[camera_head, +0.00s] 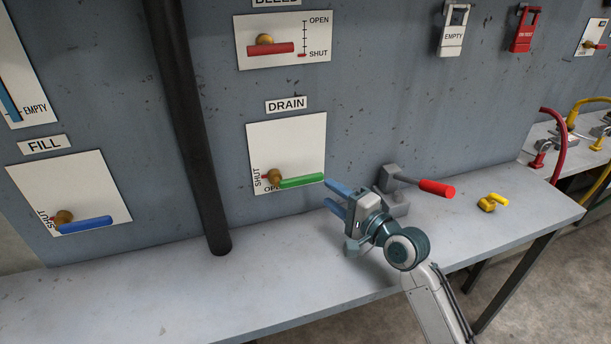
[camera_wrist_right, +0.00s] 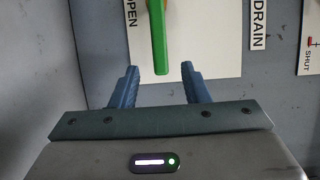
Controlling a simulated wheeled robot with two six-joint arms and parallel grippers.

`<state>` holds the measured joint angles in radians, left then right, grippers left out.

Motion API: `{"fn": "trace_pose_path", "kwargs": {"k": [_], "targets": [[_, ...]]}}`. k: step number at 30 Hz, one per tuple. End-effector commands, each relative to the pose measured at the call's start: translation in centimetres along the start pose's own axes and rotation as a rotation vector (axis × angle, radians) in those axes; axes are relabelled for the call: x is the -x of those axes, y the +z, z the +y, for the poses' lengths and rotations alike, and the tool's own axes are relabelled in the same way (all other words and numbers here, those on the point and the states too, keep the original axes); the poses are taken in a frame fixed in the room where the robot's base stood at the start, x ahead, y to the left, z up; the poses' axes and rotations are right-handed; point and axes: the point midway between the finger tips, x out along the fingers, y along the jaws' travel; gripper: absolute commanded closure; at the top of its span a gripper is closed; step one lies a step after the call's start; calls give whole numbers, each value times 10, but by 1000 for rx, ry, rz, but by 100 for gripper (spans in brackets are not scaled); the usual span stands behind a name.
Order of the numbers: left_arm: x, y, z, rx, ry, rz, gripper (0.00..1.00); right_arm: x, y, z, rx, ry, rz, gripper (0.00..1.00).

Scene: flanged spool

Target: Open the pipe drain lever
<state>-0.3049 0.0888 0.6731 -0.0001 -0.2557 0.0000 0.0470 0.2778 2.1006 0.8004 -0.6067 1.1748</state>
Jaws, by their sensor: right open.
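The drain lever (camera_head: 302,181) has a green handle and a brass pivot on a white plate (camera_head: 300,140) under the DRAIN label. Its handle points right, nearly level, with a slight upward tilt, and partly covers the OPEN word. SHUT is written up the plate's left edge. My right gripper (camera_head: 329,195) is open and empty, just right of the handle's free end. In the right wrist view, the green handle (camera_wrist_right: 159,45) points towards my right gripper (camera_wrist_right: 159,69), its tip about level with the gap between the two blue fingertips. My left gripper is not in view.
A black vertical pipe (camera_head: 190,120) stands left of the drain plate. A blue FILL lever (camera_head: 87,224) and a red BLEED lever (camera_head: 270,48) are nearby. A red-handled lever (camera_head: 436,188) and a yellow valve (camera_head: 490,202) sit on the grey bench (camera_head: 270,285) to the right.

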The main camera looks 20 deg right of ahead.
Motion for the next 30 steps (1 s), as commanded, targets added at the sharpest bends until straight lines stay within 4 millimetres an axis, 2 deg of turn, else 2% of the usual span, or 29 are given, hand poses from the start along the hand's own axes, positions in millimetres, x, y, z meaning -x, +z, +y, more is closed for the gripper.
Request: {"fn": "trace_pose_path", "kwargs": {"k": [3, 6, 12, 18, 25, 26, 30], "targets": [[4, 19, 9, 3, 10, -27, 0, -24, 0, -3, -6, -4, 1, 58], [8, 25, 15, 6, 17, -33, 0, -44, 0, -3, -4, -3, 0, 58], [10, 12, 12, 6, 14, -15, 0, -73, 0, -2, -2, -1, 1, 58], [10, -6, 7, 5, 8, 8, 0, -85, 0, 0, 1, 0, 0, 58], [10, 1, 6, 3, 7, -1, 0, -86, 0, 0, 1, 0, 0, 58], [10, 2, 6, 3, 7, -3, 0, -85, 0, 0, 1, 0, 0, 60], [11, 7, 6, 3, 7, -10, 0, -85, 0, 0, 1, 0, 0, 88]]}}
